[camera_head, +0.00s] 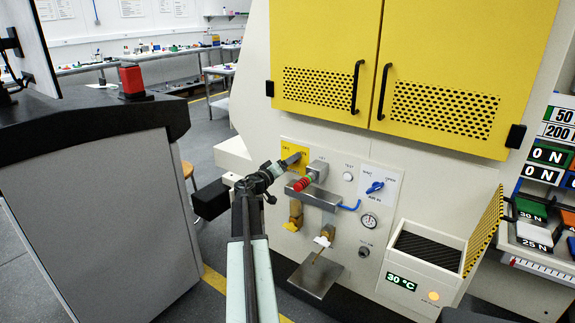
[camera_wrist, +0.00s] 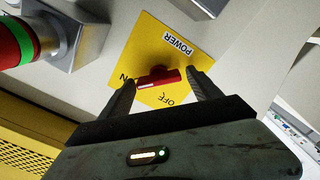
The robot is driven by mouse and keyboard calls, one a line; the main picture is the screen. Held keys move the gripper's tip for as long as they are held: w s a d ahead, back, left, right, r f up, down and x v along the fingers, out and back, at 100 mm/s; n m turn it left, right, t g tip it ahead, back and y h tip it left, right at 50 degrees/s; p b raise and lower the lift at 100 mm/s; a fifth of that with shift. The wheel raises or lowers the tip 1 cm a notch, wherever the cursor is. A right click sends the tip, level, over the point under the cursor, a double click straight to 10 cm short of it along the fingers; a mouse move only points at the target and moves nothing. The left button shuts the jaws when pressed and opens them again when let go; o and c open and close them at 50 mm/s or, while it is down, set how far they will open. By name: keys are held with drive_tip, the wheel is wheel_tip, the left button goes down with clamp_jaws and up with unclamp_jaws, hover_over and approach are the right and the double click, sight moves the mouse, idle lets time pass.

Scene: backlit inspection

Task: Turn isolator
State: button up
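The isolator has a red handle (camera_wrist: 158,79) on a yellow plate (camera_wrist: 143,52), marked POWER, OFF and a partly hidden word ending in N. The handle's white-marked end points left in the wrist view, towards that N. My gripper (camera_wrist: 161,76) is open, with one finger left and one right of the handle's ends. I cannot tell whether either finger touches it. In the head view the yellow plate (camera_head: 291,147) is on the machine's front, and my gripper (camera_head: 292,161) reaches in front of it, hiding the handle.
A red and green stack (camera_head: 301,184) on a metal block is just right of my gripper; it also shows in the wrist view (camera_wrist: 30,40). A grey cabinet (camera_head: 100,200) stands left.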

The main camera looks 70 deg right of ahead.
drive_tip(key=c, duration=1)
drive_tip(key=shift+s+a+f, duration=0.1)
drive_tip(key=shift+a, duration=0.1)
drive_tip(key=shift+d, duration=0.1)
drive_tip(key=shift+d+n, duration=0.1)
drive_tip(key=shift+n, duration=0.7)
drive_tip(key=n, duration=1.6)
drive_tip(key=shift+w, duration=0.25)
drive_tip(key=shift+n, duration=0.4)
